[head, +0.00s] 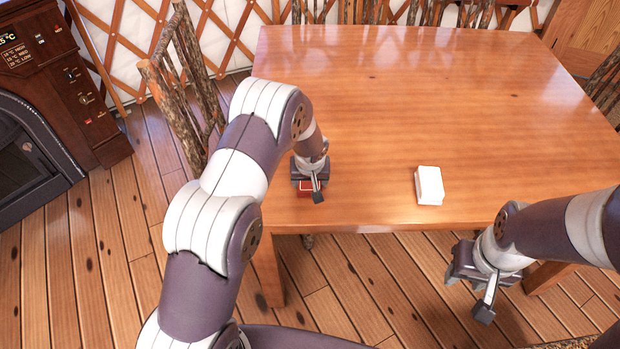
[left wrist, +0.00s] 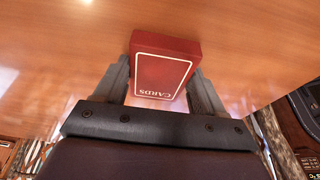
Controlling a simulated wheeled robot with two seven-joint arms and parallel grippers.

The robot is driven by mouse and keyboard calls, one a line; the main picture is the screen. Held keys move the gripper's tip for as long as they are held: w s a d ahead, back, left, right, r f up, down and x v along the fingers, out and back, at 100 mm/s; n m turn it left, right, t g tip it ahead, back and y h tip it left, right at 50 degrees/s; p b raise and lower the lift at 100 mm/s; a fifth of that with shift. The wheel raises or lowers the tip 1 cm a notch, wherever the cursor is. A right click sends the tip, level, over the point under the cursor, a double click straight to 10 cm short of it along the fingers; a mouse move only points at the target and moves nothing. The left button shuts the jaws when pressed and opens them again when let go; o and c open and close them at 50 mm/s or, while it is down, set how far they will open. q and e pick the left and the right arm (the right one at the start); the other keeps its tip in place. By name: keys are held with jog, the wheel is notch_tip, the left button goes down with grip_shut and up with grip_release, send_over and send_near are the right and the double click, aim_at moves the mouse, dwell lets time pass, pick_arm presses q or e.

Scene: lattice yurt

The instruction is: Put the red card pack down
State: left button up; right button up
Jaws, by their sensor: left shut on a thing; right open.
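The red card pack (left wrist: 163,68) has a white border line and the word CARDS on its face. It sits between the two fingers of my left gripper (left wrist: 165,85) in the left wrist view. In the head view the pack (head: 305,187) shows only as a small red part beneath my left gripper (head: 310,190), at the left front part of the wooden table (head: 470,100). I cannot tell whether the pack touches the tabletop. My right gripper (head: 478,290) is open and empty, in front of the table's front edge, over the floor.
A white box-shaped pack (head: 429,185) lies on the table near the front edge, right of my left gripper. Twig chairs (head: 185,75) stand at the left and far sides. A dark stove-like unit (head: 50,90) is at far left. The table's middle and back are clear.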

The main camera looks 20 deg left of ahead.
pick_arm(q)
jog(key=o, duration=1.1)
jog(key=shift+r, duration=0.25)
jog(key=a+v, duration=0.1)
jog(key=v, duration=1)
jog(key=s+r+m, duration=0.1)
jog(key=s, duration=0.6)
jog(key=s+a+r+m+g, duration=0.1)
jog(key=s+r, duration=0.1)
jog(key=s, duration=0.6)
jog(key=s+r+m+h, duration=0.1)
jog(key=s+r, duration=0.1)
jog(key=s, duration=0.6)
jog(key=shift+s+a+r+g, duration=0.1)
jog(key=shift+s+a+g, duration=0.05)
jog(key=shift+g, duration=0.25)
